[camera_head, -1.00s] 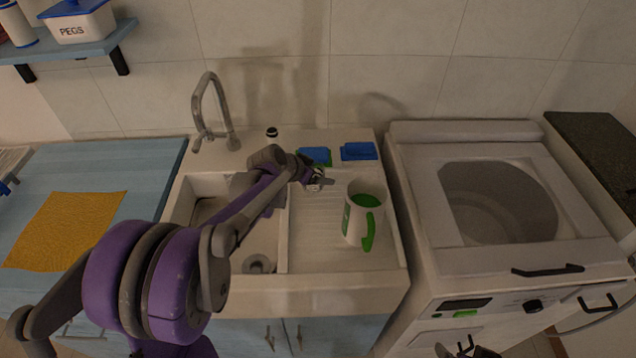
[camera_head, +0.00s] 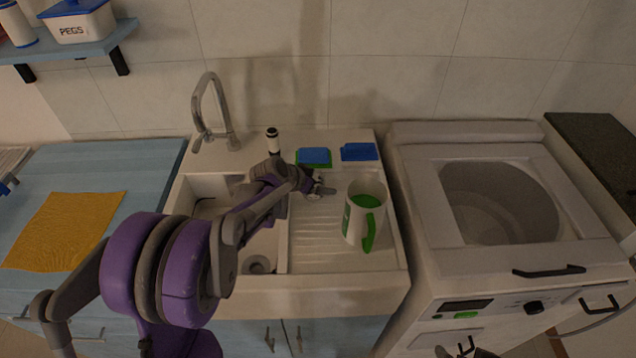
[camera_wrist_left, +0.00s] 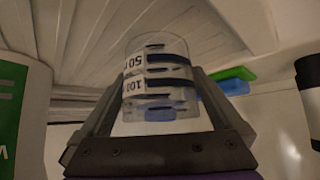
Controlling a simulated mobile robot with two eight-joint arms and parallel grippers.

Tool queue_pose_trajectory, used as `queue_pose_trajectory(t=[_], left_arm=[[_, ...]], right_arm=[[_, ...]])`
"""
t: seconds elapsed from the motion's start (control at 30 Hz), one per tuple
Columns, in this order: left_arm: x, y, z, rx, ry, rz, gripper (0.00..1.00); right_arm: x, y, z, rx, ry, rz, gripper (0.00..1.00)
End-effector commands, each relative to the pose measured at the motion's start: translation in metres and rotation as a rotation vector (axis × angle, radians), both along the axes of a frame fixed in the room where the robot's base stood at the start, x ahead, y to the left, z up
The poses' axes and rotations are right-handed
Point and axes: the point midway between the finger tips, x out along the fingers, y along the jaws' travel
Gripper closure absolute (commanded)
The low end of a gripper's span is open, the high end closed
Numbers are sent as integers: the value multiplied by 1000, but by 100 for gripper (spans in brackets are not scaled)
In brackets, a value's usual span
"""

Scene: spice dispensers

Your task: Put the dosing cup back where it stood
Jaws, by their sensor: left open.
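The clear dosing cup (camera_wrist_left: 158,75) with black markings shows in the left wrist view between the fingers of my left gripper (camera_wrist_left: 160,110). My left gripper is open around it. In the head view the left gripper (camera_head: 318,190) is low over the ribbed drainboard (camera_head: 308,235), left of the white and green jug (camera_head: 364,212); the cup is small there and partly hidden by the fingers. Whether the cup's base rests on the drainboard is unclear. A small dark part, perhaps of my right gripper (camera_head: 462,348), shows at the bottom edge; its jaws are unclear.
A blue and green sponge (camera_head: 313,157) and a blue one (camera_head: 359,151) lie behind the drainboard. A white bottle with a dark cap (camera_head: 272,140) and the tap (camera_head: 213,110) stand behind the sink. The open washer (camera_head: 500,205) is to the right.

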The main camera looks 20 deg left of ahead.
Motion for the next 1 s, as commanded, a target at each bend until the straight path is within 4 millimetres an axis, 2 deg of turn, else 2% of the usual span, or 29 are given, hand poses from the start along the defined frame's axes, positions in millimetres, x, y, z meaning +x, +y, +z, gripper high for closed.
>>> queue_pose_trajectory(t=[0.17, 0.5, 0.73, 0.87, 0.97, 1.0], left_arm=[[-16, 6, 18, 1, 0, 2, 0], [-63, 22, 68, 0, 0, 3, 0], [-80, 26, 84, -1, 2, 1, 0], [-100, 6, 85, -7, 44, 10, 0], [-135, -25, 80, -14, 116, 39, 0], [-154, -38, 77, -13, 150, 58, 0]], right_arm=[[0, 0, 2, 0, -1, 0, 0], [2, 0, 5, 0, -3, 0, 0], [2, 0, 7, 0, -4, 0, 0], [2, 0, 7, 0, -4, 0, 0], [2, 0, 7, 0, -4, 0, 0], [2, 0, 7, 0, -4, 0, 0]])
